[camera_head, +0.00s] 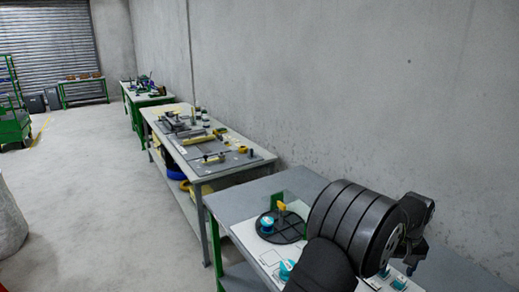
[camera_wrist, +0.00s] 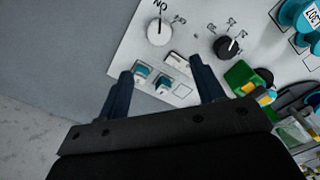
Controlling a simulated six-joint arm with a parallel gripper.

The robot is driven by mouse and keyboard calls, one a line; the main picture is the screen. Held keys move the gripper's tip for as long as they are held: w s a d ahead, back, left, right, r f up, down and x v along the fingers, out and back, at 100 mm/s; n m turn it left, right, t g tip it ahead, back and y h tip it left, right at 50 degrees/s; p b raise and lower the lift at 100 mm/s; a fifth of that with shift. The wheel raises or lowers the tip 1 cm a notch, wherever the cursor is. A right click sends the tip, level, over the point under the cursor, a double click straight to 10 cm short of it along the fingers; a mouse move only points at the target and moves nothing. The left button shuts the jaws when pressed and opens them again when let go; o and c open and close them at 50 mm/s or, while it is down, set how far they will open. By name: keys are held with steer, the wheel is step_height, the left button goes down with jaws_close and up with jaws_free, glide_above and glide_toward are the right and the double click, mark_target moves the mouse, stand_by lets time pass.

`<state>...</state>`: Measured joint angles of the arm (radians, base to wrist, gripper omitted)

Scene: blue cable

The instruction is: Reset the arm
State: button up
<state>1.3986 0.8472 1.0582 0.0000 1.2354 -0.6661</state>
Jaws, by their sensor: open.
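My gripper (camera_wrist: 161,68) shows in the wrist view with its two dark fingers spread apart and nothing between them. It hangs over a pale panel (camera_wrist: 125,45) with a white knob (camera_wrist: 159,32), a black knob (camera_wrist: 226,47) and two small teal-and-white parts, one of them here (camera_wrist: 163,84). In the head view my dark arm covers much of the near table (camera_head: 240,197), and the fingertips cannot be made out. Teal spools (camera_head: 267,223) show on that table, and also at the upper right of the wrist view (camera_wrist: 290,12).
A round black plate (camera_head: 291,232) and a yellow-topped part (camera_head: 281,208) sit on the near table. Green and yellow parts (camera_wrist: 243,76) lie right of my fingers. A second workbench (camera_head: 195,145) stands beyond. A concrete wall (camera_head: 330,80) runs along the right; open floor (camera_head: 90,190) lies left.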

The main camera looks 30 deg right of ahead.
step_height(320, 180, down, 12)
steer(key=shift+f, duration=0.25)
stand_by(0.4)
step_height(320, 180, up, 18)
steer(key=f, duration=0.1)
step_height(320, 180, down, 17)
steer(key=shift+f, duration=0.1)
steer(key=m, duration=0.5)
steer(key=shift+s+m, duration=0.15)
steer(key=shift+m, duration=0.25)
steer(key=m, duration=0.6)
steer(key=shift+s, duration=0.1)
steer(key=shift+r, duration=1.05)
